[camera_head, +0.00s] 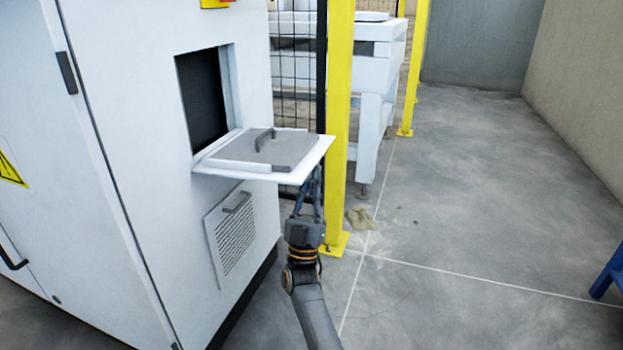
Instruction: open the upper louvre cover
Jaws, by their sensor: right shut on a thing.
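The upper louvre cover (325,148) stands out nearly level from the white cabinet (150,130), below a dark rectangular opening (203,98). A grey panel with a bar handle (265,138) is on its upward face. My right gripper (312,182) comes up from below at the cover's outer right edge. Its fingertips are partly hidden by the cover, and it is shut on that edge. The lower louvre cover (232,238), with its own handle, lies closed against the cabinet below. My left gripper is not in view.
A yellow post (340,90) and black mesh fence (293,65) stand close behind my right gripper. A white machine frame (375,75) is beyond. A blue object (610,272) shows at the right edge.

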